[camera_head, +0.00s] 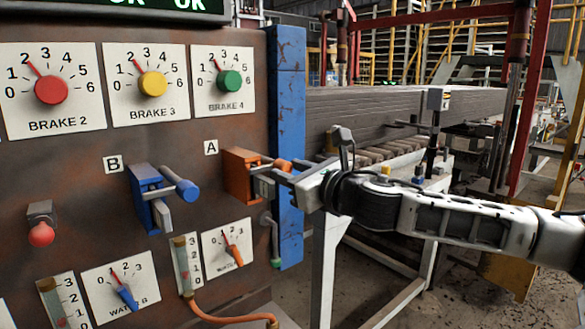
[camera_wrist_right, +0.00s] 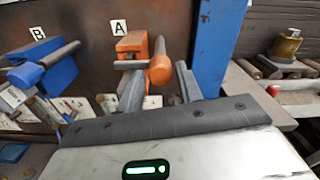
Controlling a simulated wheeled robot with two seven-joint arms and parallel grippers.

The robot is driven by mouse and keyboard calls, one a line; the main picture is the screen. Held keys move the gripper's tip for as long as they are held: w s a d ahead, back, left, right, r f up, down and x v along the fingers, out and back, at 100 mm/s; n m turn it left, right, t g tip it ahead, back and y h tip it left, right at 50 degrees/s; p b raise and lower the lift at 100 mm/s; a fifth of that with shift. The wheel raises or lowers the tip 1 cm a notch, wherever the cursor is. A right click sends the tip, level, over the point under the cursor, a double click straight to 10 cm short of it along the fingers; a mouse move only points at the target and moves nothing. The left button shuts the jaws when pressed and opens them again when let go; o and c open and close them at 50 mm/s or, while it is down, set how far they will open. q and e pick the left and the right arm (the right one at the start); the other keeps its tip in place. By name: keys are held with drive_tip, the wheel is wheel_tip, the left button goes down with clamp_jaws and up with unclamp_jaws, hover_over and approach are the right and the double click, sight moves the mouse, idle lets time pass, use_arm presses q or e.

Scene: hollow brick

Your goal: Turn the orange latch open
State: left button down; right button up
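The orange latch (camera_head: 240,176) is on the brown panel under label A, at the panel's right side. Its lever ends in an orange knob, which also shows in the wrist view (camera_wrist_right: 160,71). The lever sticks out from the latch body. My right gripper (camera_head: 277,179) reaches in from the right, at the latch's lever. In the wrist view its two fingers stand apart, with the orange knob between or just beyond them. I cannot tell whether either finger touches the knob. My left gripper is not in view.
A blue latch (camera_head: 149,197) under label B sits to the left. Brake dials are above and smaller dials with gauges below. A rusty blue post (camera_head: 289,90) stands right beside the orange latch. A conveyor with dark brick (camera_head: 400,110) lies behind my right arm.

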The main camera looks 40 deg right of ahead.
drive_tip(key=c, duration=0.7)
